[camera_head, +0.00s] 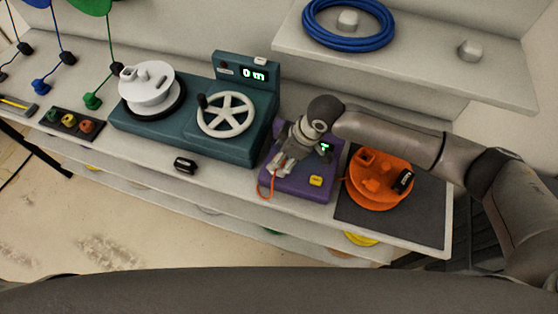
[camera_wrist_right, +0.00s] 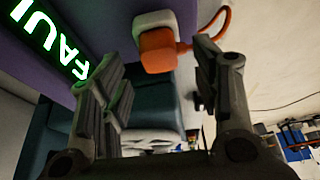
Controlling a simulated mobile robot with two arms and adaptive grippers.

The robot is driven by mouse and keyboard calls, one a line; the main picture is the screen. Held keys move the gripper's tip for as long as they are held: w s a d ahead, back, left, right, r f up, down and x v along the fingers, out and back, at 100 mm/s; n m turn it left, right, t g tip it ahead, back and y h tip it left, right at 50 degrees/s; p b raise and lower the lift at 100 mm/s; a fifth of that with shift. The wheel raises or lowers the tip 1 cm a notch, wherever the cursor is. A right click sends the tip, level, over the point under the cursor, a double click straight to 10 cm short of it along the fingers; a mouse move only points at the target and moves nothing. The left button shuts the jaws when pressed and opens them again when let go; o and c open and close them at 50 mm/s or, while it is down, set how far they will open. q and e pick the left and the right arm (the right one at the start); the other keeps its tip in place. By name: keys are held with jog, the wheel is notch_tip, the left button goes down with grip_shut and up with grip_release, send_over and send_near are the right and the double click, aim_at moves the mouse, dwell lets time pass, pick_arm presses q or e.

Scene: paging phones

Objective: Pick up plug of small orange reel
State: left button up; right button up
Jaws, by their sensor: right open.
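The small orange reel (camera_head: 378,182) sits on a dark mat at the right of the bench. Its orange plug (camera_wrist_right: 158,52) is at a white socket (camera_wrist_right: 154,20) on the purple box (camera_head: 300,187), with an orange cable (camera_wrist_right: 221,20) curving away; the cable also shows in the head view (camera_head: 265,188). My right gripper (camera_head: 281,163) is over the left side of the purple box. In the right wrist view its open fingers (camera_wrist_right: 160,68) stand either side of the plug's line, with the plug beyond them and no clear contact. The head view hides the plug. My left gripper is not visible.
A teal winding machine (camera_head: 190,133) with a white reel (camera_head: 150,88) and handwheel (camera_head: 226,114) stands left of the purple box. A blue cable coil (camera_head: 349,24) lies on the upper shelf. A small black object (camera_head: 185,164) lies near the bench's front edge.

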jog(key=shift+x, duration=0.95)
jog(key=c, duration=1.2)
